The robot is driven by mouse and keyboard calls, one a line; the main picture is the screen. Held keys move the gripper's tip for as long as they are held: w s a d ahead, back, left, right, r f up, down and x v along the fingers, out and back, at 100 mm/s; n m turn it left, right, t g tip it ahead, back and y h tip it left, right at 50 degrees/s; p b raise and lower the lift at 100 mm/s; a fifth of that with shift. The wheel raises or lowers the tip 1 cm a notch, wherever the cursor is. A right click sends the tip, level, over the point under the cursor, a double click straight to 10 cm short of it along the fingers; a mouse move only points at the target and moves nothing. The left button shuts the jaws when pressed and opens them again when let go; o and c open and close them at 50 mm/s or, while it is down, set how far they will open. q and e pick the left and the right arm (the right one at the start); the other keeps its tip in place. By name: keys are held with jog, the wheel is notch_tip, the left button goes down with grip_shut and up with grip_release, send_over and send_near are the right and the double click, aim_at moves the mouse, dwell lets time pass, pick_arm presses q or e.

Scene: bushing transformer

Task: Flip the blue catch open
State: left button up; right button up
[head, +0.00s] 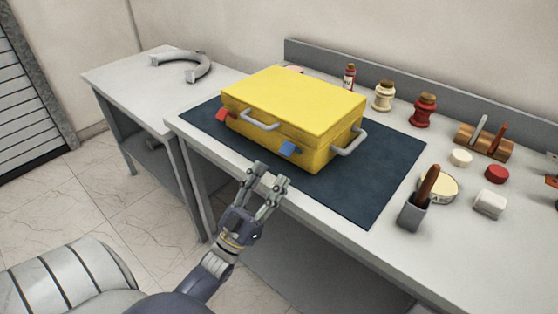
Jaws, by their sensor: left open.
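A closed yellow case (293,101) stands on a dark mat (382,185) on the workbench. The blue catch (288,148) is on the case's front face, near its right end. A red catch (223,115) is on the same face near the left end, and a grey handle (259,121) sits between them. My left gripper (271,173) is open and empty, just in front of the case by the bench's front edge. Its fingertips are below and left of the blue catch and look apart from it. My right gripper is not in view.
A grey side handle (350,142) sticks out from the case's right end. Right of the mat are a grey holder (413,213), a round tin (440,186) and a wooden rack (484,141). Jars (424,110) stand behind. A grey curved part (183,66) lies on the left table.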

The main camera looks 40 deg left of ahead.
pick_arm(q)
jog(key=shift+v, duration=2.35)
